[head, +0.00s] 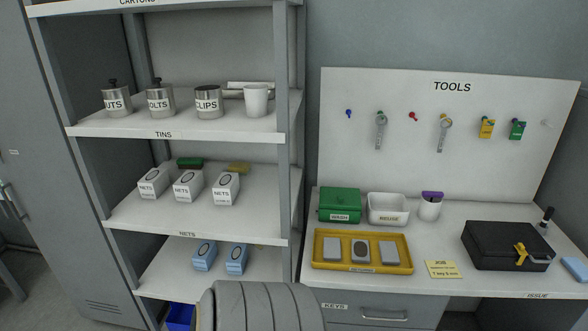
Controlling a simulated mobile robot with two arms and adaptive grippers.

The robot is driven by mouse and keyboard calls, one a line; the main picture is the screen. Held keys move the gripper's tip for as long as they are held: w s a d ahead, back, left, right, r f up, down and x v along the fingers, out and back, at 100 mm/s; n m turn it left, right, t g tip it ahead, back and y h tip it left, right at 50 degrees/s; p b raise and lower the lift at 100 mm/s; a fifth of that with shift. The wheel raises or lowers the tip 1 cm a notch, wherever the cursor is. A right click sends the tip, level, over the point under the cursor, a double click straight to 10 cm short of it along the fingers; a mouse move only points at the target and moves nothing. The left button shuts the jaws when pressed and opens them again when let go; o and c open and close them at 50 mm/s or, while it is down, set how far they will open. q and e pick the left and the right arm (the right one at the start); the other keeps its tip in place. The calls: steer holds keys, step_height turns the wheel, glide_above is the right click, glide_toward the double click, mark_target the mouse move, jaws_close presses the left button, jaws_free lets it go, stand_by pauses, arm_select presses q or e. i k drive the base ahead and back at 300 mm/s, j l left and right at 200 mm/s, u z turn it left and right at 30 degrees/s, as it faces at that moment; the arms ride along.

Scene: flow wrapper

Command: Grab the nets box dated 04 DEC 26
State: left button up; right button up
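Three white boxes marked NETS stand side by side on the shelf labelled NETS (130,222): a left box (153,183), a middle box (188,186) and a right box (224,189). Each has a dark oval on its top and small print below the name. The print is too small to read, so I cannot tell which one is dated 04 DEC 26. Neither of my grippers is in view. A grey part of my own arm shows at the bottom centre, below the shelves.
Behind the boxes lie a green item (190,162) and a yellow item (238,168). Tins and a white cup (256,100) stand above; two blue boxes (204,255) stand below. A shelf post (283,150) borders the right. The bench holds a yellow tray (330,262) and black case (490,245).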

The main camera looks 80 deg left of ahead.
mark_target(190, 185)
steer(key=k+j+u, duration=0.2)
steer(key=k+u, duration=0.15)
steer(key=k+j+u, duration=0.35)
steer(key=u, duration=2.1)
